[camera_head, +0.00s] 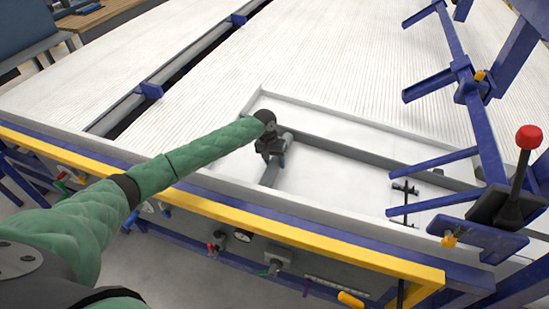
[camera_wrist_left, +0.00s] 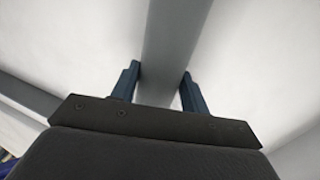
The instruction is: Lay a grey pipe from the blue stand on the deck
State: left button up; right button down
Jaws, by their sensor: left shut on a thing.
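My left gripper (camera_head: 271,150) is low over the white deck (camera_head: 340,115), inside a pale rectangular frame. In the left wrist view its two blue fingers (camera_wrist_left: 159,87) are on either side of a grey pipe (camera_wrist_left: 172,40), and it is shut on that pipe. In the head view a short grey length (camera_head: 269,176) shows below the gripper, and a long grey bar (camera_head: 370,158) runs from near it to the right. I cannot tell exactly how they meet behind the gripper. The blue stand (camera_head: 468,72) with its side arms is at the right. My right gripper is out of view.
A yellow rail (camera_head: 300,237) runs along the deck's near edge. A black lever with a red knob (camera_head: 528,137) stands at the right. A dark slot (camera_head: 120,112) crosses the deck at the left. The deck behind the frame is clear.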

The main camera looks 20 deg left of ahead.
pick_arm(q)
jog(key=shift+f, duration=0.35)
jog(key=o, duration=1.1)
jog(key=shift+o, duration=0.2)
